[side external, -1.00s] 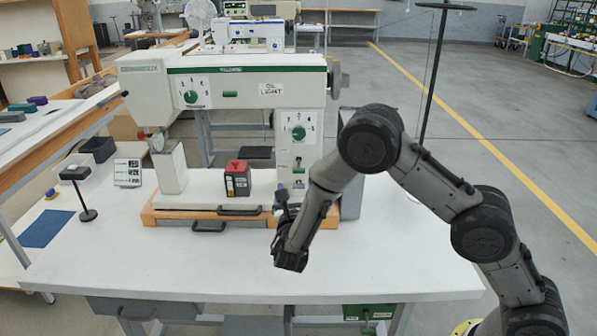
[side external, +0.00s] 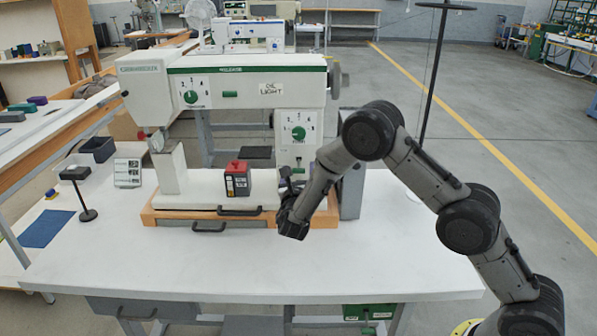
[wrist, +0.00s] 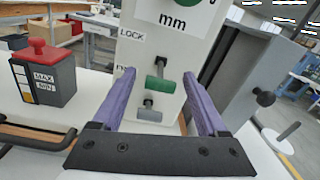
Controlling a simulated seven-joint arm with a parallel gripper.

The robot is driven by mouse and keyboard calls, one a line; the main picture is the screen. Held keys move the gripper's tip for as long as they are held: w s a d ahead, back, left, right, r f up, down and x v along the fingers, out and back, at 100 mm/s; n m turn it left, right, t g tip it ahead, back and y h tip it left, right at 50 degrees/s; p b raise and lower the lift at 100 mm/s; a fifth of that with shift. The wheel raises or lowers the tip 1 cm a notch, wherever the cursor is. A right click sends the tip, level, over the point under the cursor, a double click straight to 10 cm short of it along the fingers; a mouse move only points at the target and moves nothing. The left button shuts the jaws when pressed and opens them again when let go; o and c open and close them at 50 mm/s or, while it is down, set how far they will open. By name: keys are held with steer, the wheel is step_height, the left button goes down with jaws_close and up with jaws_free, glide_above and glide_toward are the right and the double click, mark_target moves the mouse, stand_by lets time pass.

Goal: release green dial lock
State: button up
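In the side view my gripper (side external: 291,183) is by the foot of the column.
A black box with a red top (wrist: 43,72) stands left on the press base (side external: 205,185). A grey cabinet (wrist: 228,80) with a dark knob stands close on the right. The white table front (side external: 250,262) is clear.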

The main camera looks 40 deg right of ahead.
steer(key=c, duration=1.1)
steer(key=shift+o, duration=0.2)
steer(key=shift+f+t+h, duration=0.3)
steer(key=shift+t+h, duration=0.2)
steer(key=o, duration=1.4)
steer(key=shift+c, duration=0.2)
steer(key=v, duration=1.3)
steer(key=shift+s+a, duration=0.2)
steer(key=shift+a, duration=0.05)
